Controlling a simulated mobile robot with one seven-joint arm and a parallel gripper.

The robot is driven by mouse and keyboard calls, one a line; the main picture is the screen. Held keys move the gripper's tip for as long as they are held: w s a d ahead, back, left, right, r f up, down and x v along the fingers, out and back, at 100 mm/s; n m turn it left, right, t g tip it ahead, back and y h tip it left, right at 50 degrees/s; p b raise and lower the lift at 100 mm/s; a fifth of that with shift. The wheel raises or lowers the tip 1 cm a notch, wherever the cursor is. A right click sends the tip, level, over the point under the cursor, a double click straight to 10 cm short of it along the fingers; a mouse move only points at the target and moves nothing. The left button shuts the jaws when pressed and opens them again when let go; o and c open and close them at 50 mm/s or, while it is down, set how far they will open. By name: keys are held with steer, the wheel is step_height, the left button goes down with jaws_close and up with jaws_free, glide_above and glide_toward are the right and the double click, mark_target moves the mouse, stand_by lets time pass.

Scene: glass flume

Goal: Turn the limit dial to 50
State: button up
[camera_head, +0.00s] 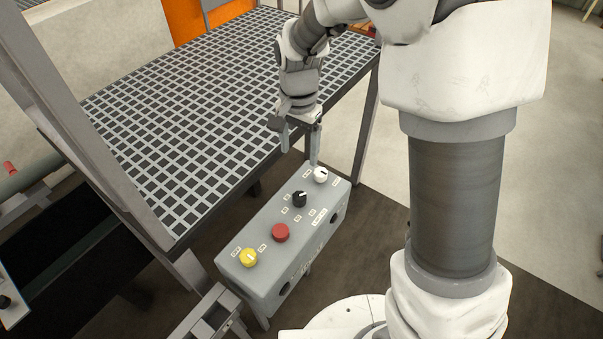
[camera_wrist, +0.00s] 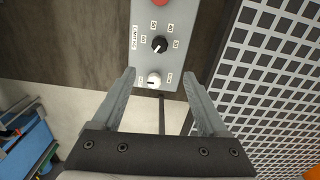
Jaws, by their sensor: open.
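The grey control box (camera_head: 262,262) stands beside the grated platform, with a row of knobs on its top face. The black knob (camera_head: 299,199) has several number labels around it and a label along the side that seems to read LIMIT, so I take it as the limit dial. It also shows in the wrist view (camera_wrist: 159,44); its numbers and exact setting are too small to read surely. My gripper (camera_head: 300,156) is open and empty above the box's far end. In the wrist view its fingers (camera_wrist: 158,73) straddle the white knob (camera_wrist: 154,80) in the picture, with the black knob beyond.
A red button (camera_head: 281,232) and a yellow knob (camera_head: 248,257) sit on the nearer half of the box. The grated platform (camera_head: 215,110) lies left of and behind the box, its edge and legs close to my gripper. Open floor (camera_head: 350,235) lies right of the box.

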mark_target(299, 196)
step_height(299, 196, down, 17)
steer(key=shift+r, duration=0.1)
stand_by(0.3)
jaws_close()
stand_by(0.4)
